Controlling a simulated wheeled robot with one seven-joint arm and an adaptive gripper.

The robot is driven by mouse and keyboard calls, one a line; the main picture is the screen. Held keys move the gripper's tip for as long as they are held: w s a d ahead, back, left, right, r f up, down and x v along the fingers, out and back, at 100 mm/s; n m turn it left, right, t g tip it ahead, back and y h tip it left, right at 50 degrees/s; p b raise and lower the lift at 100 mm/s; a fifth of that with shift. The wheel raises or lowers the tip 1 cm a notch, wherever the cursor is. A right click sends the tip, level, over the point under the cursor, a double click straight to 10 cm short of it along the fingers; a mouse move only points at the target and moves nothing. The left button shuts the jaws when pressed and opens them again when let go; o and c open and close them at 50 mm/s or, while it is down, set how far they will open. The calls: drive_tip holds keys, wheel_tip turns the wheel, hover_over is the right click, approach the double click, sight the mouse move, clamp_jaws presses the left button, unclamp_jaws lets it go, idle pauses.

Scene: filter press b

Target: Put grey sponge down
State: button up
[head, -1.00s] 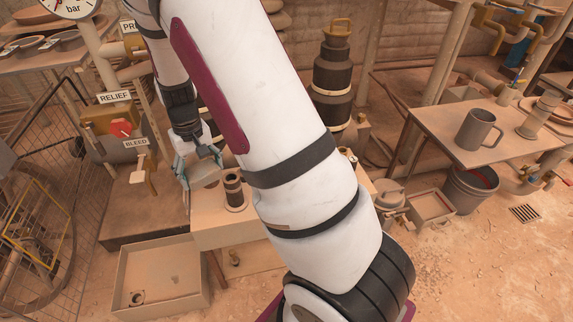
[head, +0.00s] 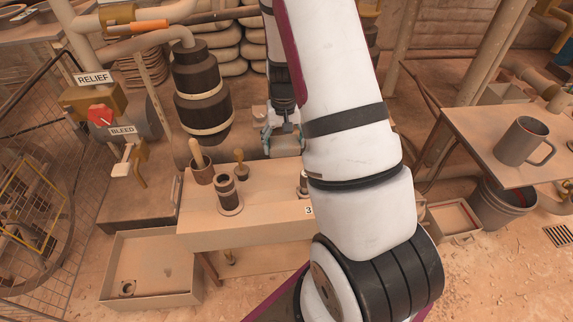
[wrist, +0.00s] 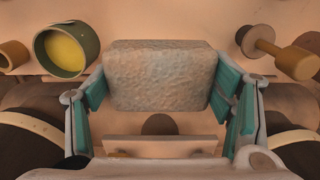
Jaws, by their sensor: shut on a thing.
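The grey sponge (wrist: 160,77) is a rough, grey-brown block in the wrist view. My gripper (wrist: 161,88) is shut on it, with teal finger pads at its left and right sides. In the head view my gripper (head: 284,142) is over the far edge of the pale workbench (head: 255,222), right of the dark cylinder. The sponge is hard to make out there among the fingers. The wrist view shows a tan surface below the sponge; I cannot tell whether the sponge touches it.
On the bench stand a pot with a wooden handle (head: 200,172), a dark cylinder on a round base (head: 227,196) and a small upright fitting (head: 303,184). The wrist view shows a green cup with yellow inside (wrist: 66,50) and a wooden-handled tool (wrist: 275,47). The bench's front middle is clear.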

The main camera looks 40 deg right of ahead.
sight(284, 171)
wheel_tip(284, 171, down, 9)
drive_tip(key=b, duration=0.2)
drive_tip(key=shift+r+b, duration=0.2)
drive_tip(key=shift+b, duration=0.1)
drive_tip(key=shift+f, duration=0.2)
drive_tip(key=o, duration=1.1)
drive_tip(key=shift+r, duration=0.15)
